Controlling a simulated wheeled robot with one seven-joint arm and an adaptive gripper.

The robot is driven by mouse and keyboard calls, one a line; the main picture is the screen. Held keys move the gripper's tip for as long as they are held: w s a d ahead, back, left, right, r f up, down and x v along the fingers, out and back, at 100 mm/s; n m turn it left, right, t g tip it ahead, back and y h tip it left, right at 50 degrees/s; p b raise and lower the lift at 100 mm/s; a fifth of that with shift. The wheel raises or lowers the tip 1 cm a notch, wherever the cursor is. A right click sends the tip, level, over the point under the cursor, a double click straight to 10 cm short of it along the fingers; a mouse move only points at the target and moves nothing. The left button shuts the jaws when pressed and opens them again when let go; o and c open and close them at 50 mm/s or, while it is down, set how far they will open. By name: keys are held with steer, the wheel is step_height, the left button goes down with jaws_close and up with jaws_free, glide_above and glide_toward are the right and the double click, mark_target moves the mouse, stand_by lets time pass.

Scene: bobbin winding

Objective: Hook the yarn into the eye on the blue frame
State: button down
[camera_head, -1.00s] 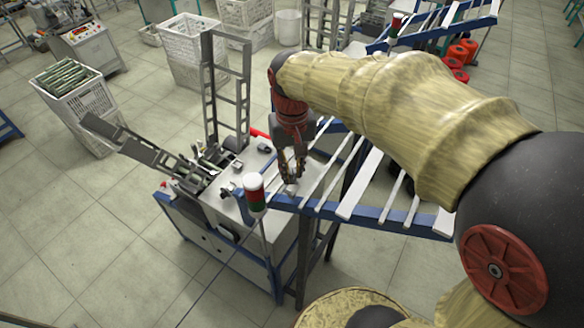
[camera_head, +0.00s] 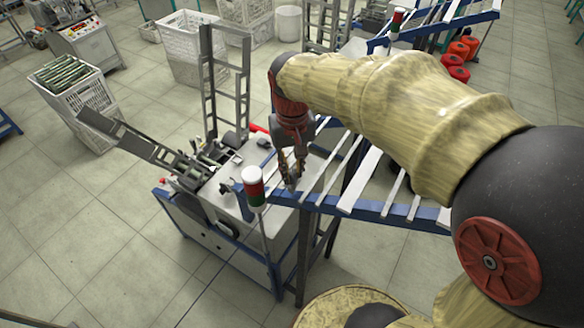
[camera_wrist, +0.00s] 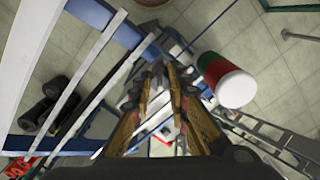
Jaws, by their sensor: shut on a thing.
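My gripper (camera_head: 290,184) is above the blue frame (camera_head: 335,206), close to its left end and just right of the signal lamp. In the wrist view its two fingers (camera_wrist: 165,78) converge towards the tips, and the blue frame (camera_wrist: 118,28) runs beside and beneath them. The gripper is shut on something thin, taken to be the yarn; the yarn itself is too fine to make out. The eye on the frame cannot be made out either; the fingers may cover it.
The red, green and white lamp (camera_head: 254,188) stands close to my gripper; it also shows right of the fingers in the wrist view (camera_wrist: 226,80). White slats (camera_head: 361,180) cross the frame. The winding machine (camera_head: 225,205) is on the left, with a sloping chute (camera_head: 130,140).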

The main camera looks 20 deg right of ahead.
stand_by(0.3)
steer(key=shift+w+a+r, duration=0.1)
steer(key=shift+w+a, duration=0.15)
steer(key=shift+w, duration=0.1)
steer(key=shift+w+a+p, duration=0.3)
steer(key=shift+w+a, duration=0.35)
steer(key=shift+w, duration=0.2)
steer(key=shift+w+a+p, duration=0.25)
steer(key=shift+w+a, duration=0.35)
steer(key=shift+w, duration=0.25)
steer(key=shift+r, duration=0.1)
steer(key=shift+w+a+r+p, duration=0.1)
steer(key=shift+w+r+p, duration=0.05)
steer(key=shift+r+p, duration=0.5)
steer(key=shift+w+a+r+p, duration=0.1)
steer(key=shift+r+p, duration=0.3)
steer(key=shift+r, duration=0.5)
steer(key=shift+w+a+r+p, duration=0.1)
steer(key=shift+w+r+p, duration=0.05)
steer(key=shift+r+p, duration=0.5)
